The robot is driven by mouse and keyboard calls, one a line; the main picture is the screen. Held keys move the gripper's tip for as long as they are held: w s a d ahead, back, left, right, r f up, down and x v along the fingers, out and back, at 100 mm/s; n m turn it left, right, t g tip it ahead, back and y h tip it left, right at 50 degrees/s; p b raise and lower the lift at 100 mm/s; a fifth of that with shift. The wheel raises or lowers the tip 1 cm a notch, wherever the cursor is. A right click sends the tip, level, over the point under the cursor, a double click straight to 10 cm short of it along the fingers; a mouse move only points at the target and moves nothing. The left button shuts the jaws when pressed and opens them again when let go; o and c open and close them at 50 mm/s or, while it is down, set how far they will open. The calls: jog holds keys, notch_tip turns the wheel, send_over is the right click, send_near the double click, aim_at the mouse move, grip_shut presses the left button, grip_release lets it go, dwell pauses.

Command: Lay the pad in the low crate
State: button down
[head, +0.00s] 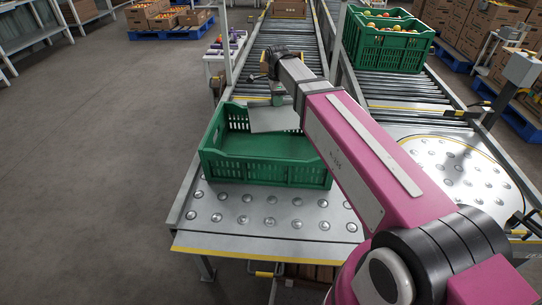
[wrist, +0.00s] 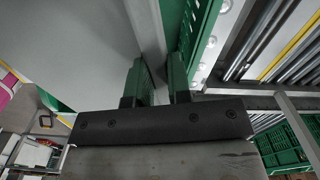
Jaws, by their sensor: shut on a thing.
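The low green crate (head: 264,174) stands on the steel ball table in the head view, its inside mostly open to view. A flat grey pad (head: 270,119) hangs tilted over the crate's far part, below my gripper (head: 281,99). In the wrist view the pad (wrist: 80,40) fills the upper left as a pale sheet. My gripper's two green fingers (wrist: 162,84) are shut on the pad's edge there. A green crate wall (wrist: 199,35) shows close beside the fingers. Whether the pad touches the crate is unclear.
The ball table (head: 265,226) has free room in front of the crate. Roller conveyors run behind it. A white side table (head: 222,55) with small items is at left.

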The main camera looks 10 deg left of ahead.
aim_at(259, 142)
jog(key=shift+s+a+f+m, duration=0.4)
jog(key=shift+a+f, duration=0.75)
jog(key=shift+f, duration=1.85)
jog(key=shift+s+a+f+m, duration=0.45)
jog(key=shift+a+f, duration=0.75)
jog(key=shift+f, duration=1.75)
jog(key=shift+s+a+f+m, duration=0.25)
jog(key=shift+a+f+m, duration=0.6)
jog(key=shift+f, duration=2.15)
jog(key=shift+a+f+n, duration=0.2)
jog(key=shift+a+n, duration=0.1)
jog(key=shift+a, duration=0.05)
jog(key=c, duration=1.1)
grip_release()
jog(key=shift+o, duration=0.2)
jog(key=shift+r, duration=0.15)
notch_tip(259, 142, up, 12)
